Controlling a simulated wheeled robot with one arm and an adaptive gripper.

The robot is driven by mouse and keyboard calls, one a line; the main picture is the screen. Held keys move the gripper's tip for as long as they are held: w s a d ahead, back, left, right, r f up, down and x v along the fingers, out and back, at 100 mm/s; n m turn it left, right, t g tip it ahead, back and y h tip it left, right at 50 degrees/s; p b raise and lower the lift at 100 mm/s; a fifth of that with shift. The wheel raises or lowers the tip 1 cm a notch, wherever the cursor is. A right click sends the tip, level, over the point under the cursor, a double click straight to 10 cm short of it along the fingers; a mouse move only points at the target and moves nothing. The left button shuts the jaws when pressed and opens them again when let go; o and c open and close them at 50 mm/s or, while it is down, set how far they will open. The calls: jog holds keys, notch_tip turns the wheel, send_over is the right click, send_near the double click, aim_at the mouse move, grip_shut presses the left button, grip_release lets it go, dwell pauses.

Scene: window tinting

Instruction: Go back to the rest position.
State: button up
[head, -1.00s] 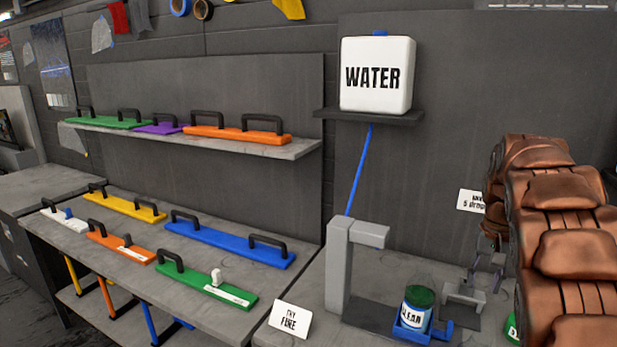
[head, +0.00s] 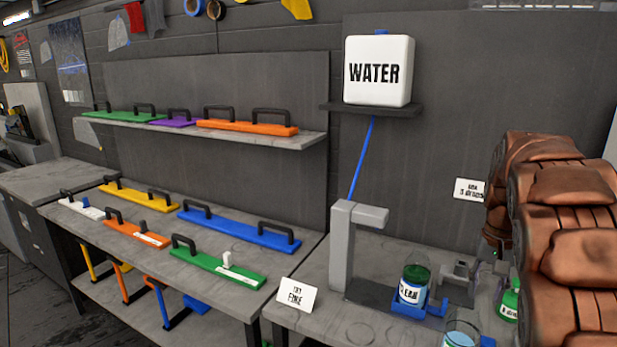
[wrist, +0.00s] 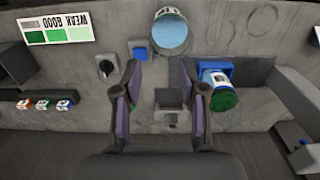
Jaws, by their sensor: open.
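My gripper (wrist: 162,98) is open in the wrist view, its two dark, purple-sided fingers apart. No object is held between them. A small grey device (wrist: 167,100) shows in the gap below, on or over the bench. In the head view my brown padded arm fills the right edge and the gripper is mostly hidden behind it. A clear jar with green content and a white label (head: 412,287) stands in a blue holder (head: 432,309). The jar also shows right of the fingers in the wrist view (wrist: 217,82).
A glass beaker (wrist: 170,33) stands on the bench beyond the fingers, with a blue block (wrist: 140,51) beside it. A grey dispenser stand (head: 345,250) and a "TRY FINE" card (head: 294,294) are left of the jar. A white WATER tank (head: 379,70) sits on a shelf above. Coloured handled bars lie left.

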jog(key=s+a+f+n+b, duration=0.1)
jog(key=s+a+f, duration=0.4)
jog(key=s, duration=0.6)
jog(key=s+a+f+n+g+b, duration=0.1)
jog(key=s+a+f+n+b, duration=0.1)
jog(key=s+a+f+b, duration=0.2)
jog(key=s+a+f+n+b, duration=0.2)
jog(key=s+a+f, duration=0.4)
jog(key=s, duration=1.2)
jog(key=a, duration=0.3)
jog(key=shift+a+g+b, duration=0.3)
jog(key=shift+b, duration=0.05)
jog(key=shift+w+f, duration=0.1)
